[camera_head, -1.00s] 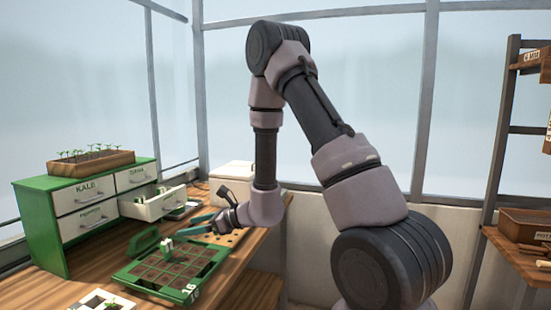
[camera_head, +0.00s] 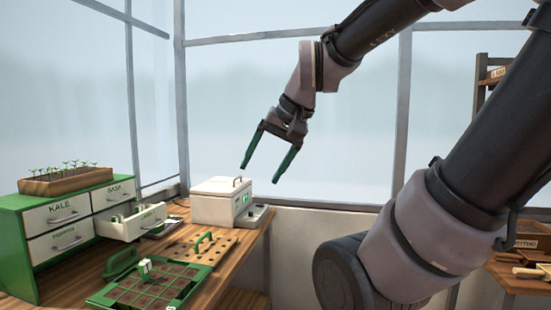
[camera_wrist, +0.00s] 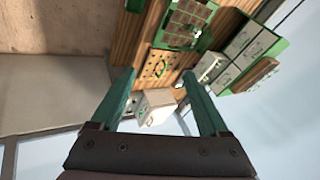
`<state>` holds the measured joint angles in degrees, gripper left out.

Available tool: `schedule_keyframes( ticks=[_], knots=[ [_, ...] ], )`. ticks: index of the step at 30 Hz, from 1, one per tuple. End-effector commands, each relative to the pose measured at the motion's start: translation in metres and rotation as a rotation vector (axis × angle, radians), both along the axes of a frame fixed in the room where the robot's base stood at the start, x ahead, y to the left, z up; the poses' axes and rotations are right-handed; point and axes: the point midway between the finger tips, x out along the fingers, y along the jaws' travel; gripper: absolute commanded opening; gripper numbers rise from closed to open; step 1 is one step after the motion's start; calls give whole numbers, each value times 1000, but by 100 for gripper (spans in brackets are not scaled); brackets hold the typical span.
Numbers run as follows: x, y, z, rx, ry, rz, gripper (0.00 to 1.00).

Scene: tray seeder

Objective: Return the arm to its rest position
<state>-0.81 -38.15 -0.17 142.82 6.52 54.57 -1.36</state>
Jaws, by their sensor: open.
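My gripper (camera_head: 267,165) is raised in the air above the back of the bench, beyond and above the white box. Its two green fingers are spread apart with nothing between them. It also shows open and empty in the wrist view (camera_wrist: 162,98). My arm reaches in from the right of the head view, bent high with the gripper hanging down and to the left.
The wooden bench (camera_head: 60,290) holds a green seed tray (camera_head: 190,293), a perforated board (camera_head: 225,243), a white lidded box (camera_head: 215,207) and a green drawer cabinet (camera_head: 20,260). One cabinet drawer (camera_head: 130,226) stands open. Shelves (camera_head: 520,283) stand at right.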

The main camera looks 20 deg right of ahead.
Motion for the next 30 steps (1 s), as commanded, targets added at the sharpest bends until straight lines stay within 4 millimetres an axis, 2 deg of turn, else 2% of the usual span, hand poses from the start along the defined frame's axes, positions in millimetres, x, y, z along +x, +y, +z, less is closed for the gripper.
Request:
schedule_keyframes(
  ticks=[3, 6, 30],
  knots=[
    [-6, -18, 12, -88, -80, -3, 78],
    [-8, -24, 16, -119, -103, -5, 78],
    [-7, -24, 16, -120, -103, -5, 78]
  ],
)
